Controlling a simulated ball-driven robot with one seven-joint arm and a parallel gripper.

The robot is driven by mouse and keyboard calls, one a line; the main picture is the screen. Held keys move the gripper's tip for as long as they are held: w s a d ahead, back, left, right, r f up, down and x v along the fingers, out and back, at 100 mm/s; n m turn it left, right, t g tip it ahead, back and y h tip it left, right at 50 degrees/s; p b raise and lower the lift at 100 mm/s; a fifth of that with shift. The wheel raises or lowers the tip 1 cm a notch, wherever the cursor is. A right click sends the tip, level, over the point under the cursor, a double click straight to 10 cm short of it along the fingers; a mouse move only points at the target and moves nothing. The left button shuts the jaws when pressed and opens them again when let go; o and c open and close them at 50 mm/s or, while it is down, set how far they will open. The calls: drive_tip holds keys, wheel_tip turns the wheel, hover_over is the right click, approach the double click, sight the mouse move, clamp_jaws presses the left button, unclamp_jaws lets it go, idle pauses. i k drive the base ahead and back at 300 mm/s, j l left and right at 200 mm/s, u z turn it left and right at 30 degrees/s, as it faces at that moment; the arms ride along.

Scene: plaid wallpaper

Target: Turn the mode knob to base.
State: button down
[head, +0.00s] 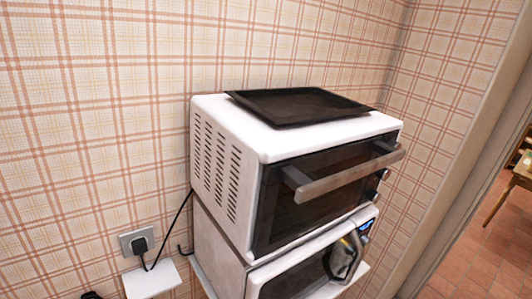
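A white toaster oven (225,160) with a dark glass door and a silver bar handle (345,177) stands in the middle of the head view. Its door looks shut. Small dark knobs (381,174) sit on the narrow panel at the right of its front, seen at a steep angle. Their markings and settings are too small to read, and I cannot tell which one is the mode knob. My gripper is not in view.
The oven stands on a white microwave (222,246) with a small lit blue display (365,226). A black tray (300,104) lies on the oven top. A plug (140,246) and cord are at the left. A doorway opens at the right onto a tiled floor (480,250).

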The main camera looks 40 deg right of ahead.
sight(383, 174)
drive_tip(key=i+l, duration=0.1)
drive_tip(key=l, duration=2.1)
drive_tip(key=l+u, duration=0.25)
drive_tip(key=l, duration=3.05)
